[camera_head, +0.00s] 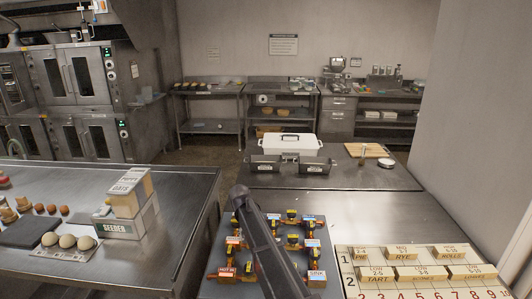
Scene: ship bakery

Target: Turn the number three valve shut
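A dark panel (215,290) on the steel counter in the lower middle carries several brass-orange valves with dark handles; one valve (292,241) stands right of my arm. Small red and blue tags mark the pipes, including a red tag (227,271) at lower left and a blue tag (316,275) at lower right. The numbers are too small to read, so I cannot tell which valve is number three or how its handle is set. My dark arm crosses the panel and hides part of the middle valves. My gripper's fingers do not show.
A numbered board (350,284) with wooden label blocks lies right of the panel. A left counter (190,186) holds a seeder box (122,225) and dough balls. Bare counter (370,214) lies behind the board.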

